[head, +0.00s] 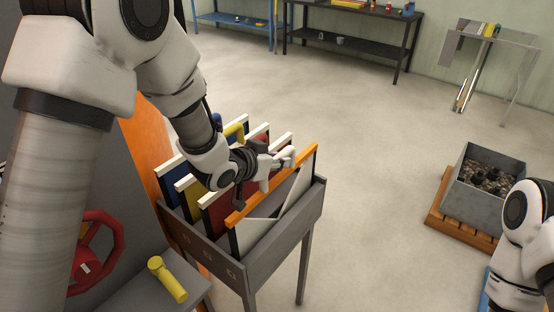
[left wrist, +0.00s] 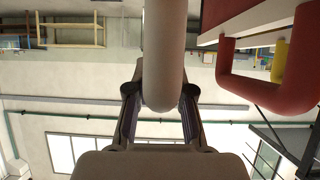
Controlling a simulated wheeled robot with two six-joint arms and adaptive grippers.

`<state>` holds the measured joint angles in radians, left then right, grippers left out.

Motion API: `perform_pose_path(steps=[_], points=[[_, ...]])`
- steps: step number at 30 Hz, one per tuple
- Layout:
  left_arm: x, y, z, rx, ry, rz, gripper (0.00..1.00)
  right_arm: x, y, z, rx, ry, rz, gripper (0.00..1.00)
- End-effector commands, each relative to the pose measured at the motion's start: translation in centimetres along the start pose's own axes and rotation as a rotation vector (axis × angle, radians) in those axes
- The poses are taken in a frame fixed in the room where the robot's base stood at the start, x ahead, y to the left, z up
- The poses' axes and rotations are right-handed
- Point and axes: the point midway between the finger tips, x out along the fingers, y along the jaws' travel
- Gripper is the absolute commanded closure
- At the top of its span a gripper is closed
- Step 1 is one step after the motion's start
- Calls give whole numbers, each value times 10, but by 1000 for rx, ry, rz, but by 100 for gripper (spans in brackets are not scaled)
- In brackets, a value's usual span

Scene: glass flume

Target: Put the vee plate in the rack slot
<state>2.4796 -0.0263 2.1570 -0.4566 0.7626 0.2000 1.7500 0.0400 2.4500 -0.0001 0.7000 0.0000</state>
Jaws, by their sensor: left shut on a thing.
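The vee plate (head: 297,189) is pale with a V-shaped notch, dark side edges and an orange top bar (head: 303,157). It is the nearest plate in the grey rack (head: 272,252). Its lower edge is hidden behind the rack's front wall, so I cannot tell if it is fully seated. My left gripper (head: 272,165) is over the top bar. In the left wrist view its fingers (left wrist: 160,105) close around a pale rounded handle (left wrist: 165,50). My right arm shows at the right edge, its gripper out of view.
Red, yellow and blue plates (head: 177,174) with white top bars stand just behind. A red handle (left wrist: 268,92) is close beside my gripper in the left wrist view. A red handwheel (head: 88,262) and yellow cylinder (head: 167,280) are at left. Floor right of the rack is clear up to a gravel bin (head: 468,207).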

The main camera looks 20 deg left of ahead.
Motion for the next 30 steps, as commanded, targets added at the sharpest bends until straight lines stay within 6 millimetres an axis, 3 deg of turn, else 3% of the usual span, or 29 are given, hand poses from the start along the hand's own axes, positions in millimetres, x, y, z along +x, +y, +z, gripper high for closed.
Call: perform_pose_path(steps=[1,2,3,14,17,27,30], points=[[0,0,1,0,0,0,68,0,0,0,0,0,0,60],[0,0,0,0,0,0,57,0,0,0,0,0,0,60],[0,0,0,0,0,0,53,0,0,0,0,0,0,60],[-5,0,-3,0,0,0,53,-1,0,0,0,0,0,60],[-21,-1,-2,-1,2,-1,53,4,0,0,0,0,0,60],[-104,0,-3,-3,5,0,53,15,0,0,0,0,0,60],[-117,0,-2,-3,2,0,53,16,0,0,0,0,0,60]])
